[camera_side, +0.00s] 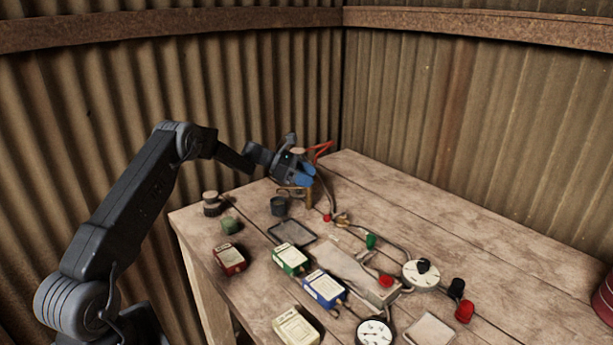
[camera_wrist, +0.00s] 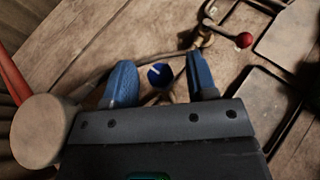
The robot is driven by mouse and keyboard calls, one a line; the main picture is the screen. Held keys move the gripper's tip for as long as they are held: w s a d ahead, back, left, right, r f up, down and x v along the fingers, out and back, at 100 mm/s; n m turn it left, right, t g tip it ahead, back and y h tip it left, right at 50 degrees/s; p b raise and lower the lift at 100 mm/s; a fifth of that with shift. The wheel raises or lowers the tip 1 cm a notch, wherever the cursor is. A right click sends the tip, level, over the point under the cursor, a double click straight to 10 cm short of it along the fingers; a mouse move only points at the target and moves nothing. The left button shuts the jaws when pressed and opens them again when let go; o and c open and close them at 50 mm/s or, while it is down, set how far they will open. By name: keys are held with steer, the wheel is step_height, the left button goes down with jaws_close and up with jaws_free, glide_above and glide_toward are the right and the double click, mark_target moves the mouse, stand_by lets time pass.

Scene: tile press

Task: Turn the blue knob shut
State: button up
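The blue knob (camera_wrist: 160,75) is small and round with a pale line on its top. In the wrist view it sits between my two blue fingers, with a gap on each side. My gripper (camera_wrist: 161,84) is open and empty. It also shows in the side view (camera_side: 303,175), fingers tilted downward over the table's far left part. The knob cannot be made out there behind the fingers. I cannot tell whether the fingertips are level with the knob or above it.
A round tan-topped thing (camera_wrist: 45,130) stands close left of my gripper. A brass valve with a red ball lever (camera_wrist: 243,40) lies to the right. Dark cup (camera_side: 279,206), trays, tins and gauges cover the nearer table (camera_side: 480,235). Corrugated walls stand behind.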

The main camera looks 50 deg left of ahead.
steer(key=shift+a, duration=0.15)
steer(key=v, duration=1.3)
steer(key=shift+s+a+r, duration=0.15)
steer(key=shift+s+r, duration=0.05)
steer(key=shift+s, duration=0.1)
steer(key=s+d+r+m+g+y, duration=0.1)
steer(key=s+d+r+m+g, duration=0.2)
steer(key=d, duration=0.6)
steer(key=s+d+r+m+g+y, duration=0.1)
steer(key=s+d+r+m+y, duration=0.1)
steer(key=s+d+r+m, duration=0.45)
steer(key=s+d+r+m+g+y, duration=0.15)
steer(key=d+m, duration=0.25)
steer(key=d, duration=0.6)
steer(key=s+d+m+y, duration=0.1)
steer(key=s+d+m, duration=0.2)
steer(key=s, duration=0.3)
steer(key=s+d+f+m+t+y, duration=0.1)
steer(key=s+d+m+y, duration=0.1)
steer(key=s+m, duration=0.4)
steer(key=s+d+m+y, duration=0.2)
steer(key=s+d+m, duration=0.1)
steer(key=s, duration=0.4)
steer(key=shift+s+d+f+m+t, duration=0.35)
steer(key=shift+m, duration=0.3)
